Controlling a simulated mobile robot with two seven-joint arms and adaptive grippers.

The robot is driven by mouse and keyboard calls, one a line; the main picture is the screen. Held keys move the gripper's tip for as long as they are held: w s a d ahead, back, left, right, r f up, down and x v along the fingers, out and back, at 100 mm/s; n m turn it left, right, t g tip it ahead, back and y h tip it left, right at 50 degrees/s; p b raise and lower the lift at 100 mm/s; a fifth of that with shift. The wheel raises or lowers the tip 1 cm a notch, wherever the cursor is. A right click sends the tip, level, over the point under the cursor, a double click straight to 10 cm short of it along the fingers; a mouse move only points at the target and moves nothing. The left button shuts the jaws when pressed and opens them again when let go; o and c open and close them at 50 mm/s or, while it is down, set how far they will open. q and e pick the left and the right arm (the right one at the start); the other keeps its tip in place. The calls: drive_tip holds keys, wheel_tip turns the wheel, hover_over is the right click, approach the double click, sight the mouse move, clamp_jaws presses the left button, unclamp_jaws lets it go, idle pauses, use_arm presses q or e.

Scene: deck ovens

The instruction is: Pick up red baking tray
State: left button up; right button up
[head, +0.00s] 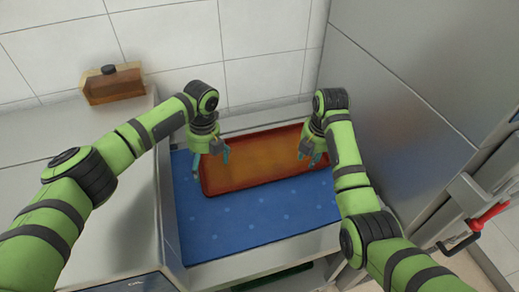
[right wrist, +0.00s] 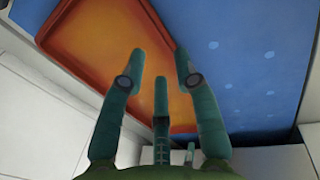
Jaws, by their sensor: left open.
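The red baking tray (head: 262,156), rectangular with a raised rim and an orange-brown inside, lies flat on a blue dotted mat. My left gripper (head: 220,156) is open and empty at the tray's left end, fingers pointing down. My right gripper (head: 312,160) is at the tray's right end. In the right wrist view my right gripper's fingers (right wrist: 160,72) are spread apart with nothing between them, in front of the tray (right wrist: 100,50). I cannot tell whether either gripper touches the rim.
The blue mat (head: 255,220) covers the counter, with free room in front of the tray. A wooden box with a dark knob (head: 112,86) stands at the back left. A tall metal cabinet (head: 420,80) closes off the right side. A tiled wall is behind.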

sight(206, 184)
use_arm(q)
drive_tip(key=shift+s+d+r, duration=0.1)
drive_tip(key=shift+s, duration=0.2)
drive_tip(key=shift+a+f, duration=0.2)
drive_tip(key=shift+f, duration=1.6)
drive_tip(key=shift+a+f, duration=0.2)
drive_tip(key=shift+f, duration=1.6)
use_arm(e)
drive_tip(key=shift+w+a+f, duration=0.1)
drive_tip(key=shift+w+f, duration=0.05)
drive_tip(key=shift+f, duration=1)
drive_tip(key=shift+w+f, duration=0.15)
drive_tip(key=shift+f, duration=1)
drive_tip(key=shift+w+a+f, duration=0.1)
drive_tip(key=shift+w+f, duration=0.05)
drive_tip(key=shift+f, duration=1)
